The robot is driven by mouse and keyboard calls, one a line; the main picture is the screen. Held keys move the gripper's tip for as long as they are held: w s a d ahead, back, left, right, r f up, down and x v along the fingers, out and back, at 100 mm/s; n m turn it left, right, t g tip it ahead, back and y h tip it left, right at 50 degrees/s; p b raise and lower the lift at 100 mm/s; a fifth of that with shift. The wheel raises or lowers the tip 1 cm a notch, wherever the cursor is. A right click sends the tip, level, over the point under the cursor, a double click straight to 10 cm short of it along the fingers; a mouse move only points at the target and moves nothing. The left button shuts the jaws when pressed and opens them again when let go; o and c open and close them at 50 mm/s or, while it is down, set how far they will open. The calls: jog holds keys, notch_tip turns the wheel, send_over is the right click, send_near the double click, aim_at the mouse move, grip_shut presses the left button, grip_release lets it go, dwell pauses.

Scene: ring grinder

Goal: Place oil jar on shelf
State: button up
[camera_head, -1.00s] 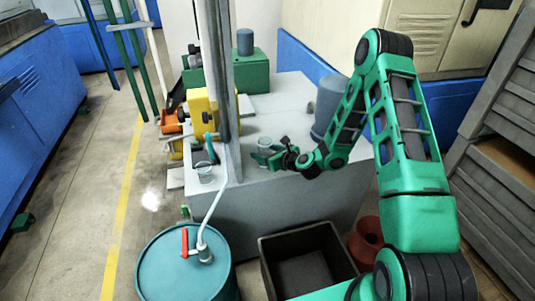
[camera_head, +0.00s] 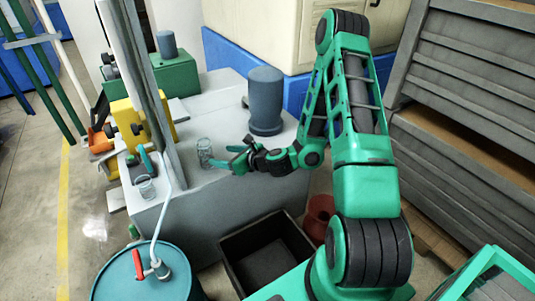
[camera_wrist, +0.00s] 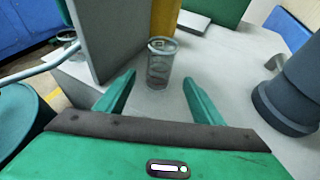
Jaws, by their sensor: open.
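A clear glass jar (camera_head: 205,152) stands upright on the grey machine top (camera_head: 215,118), and it also shows in the wrist view (camera_wrist: 160,64). My gripper (camera_head: 238,156) is open and empty just right of this jar. In the wrist view the two green fingers (camera_wrist: 159,80) are spread, with the jar ahead between their lines and not gripped. A second clear jar (camera_head: 147,188) stands near the left edge of the machine top, left of the grey upright. I cannot tell which surface is the named shelf.
A dark grey cylinder (camera_head: 265,100) stands behind my gripper. The grey upright post (camera_head: 150,90) and a pale pipe are left of the jar. A teal drum (camera_head: 145,275), a black bin (camera_head: 268,255) and a red pot (camera_head: 320,215) are in front. Grey stacked crates (camera_head: 470,80) fill the right.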

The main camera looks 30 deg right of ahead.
jog(key=s+d+r+n+g+h, duration=0.1)
jog(key=s+d+r+n+g, duration=0.2)
jog(key=s+n, duration=0.5)
jog(key=s+d+r+n+g+h, duration=0.2)
jog(key=s+d+r+n+g, duration=0.2)
jog(key=s, duration=0.9)
jog(key=s+d+r+n+g+h, duration=0.2)
jog(key=s+d+r+n+g, duration=0.2)
jog(key=s+r+n, duration=0.6)
jog(key=d+n, duration=0.2)
jog(key=shift+s+d+r, duration=0.15)
jog(key=shift+s+d, duration=0.15)
jog(key=shift+d, duration=0.1)
jog(key=shift+o, duration=0.4)
jog(key=s+d+r+n+g, duration=0.1)
jog(key=s+r, duration=0.2)
jog(key=s, duration=0.4)
jog(key=shift+s, duration=0.2)
jog(key=shift+s+d+r+g, duration=0.1)
jog(key=shift+s+r+g, duration=0.05)
jog(key=shift+s+g, duration=0.15)
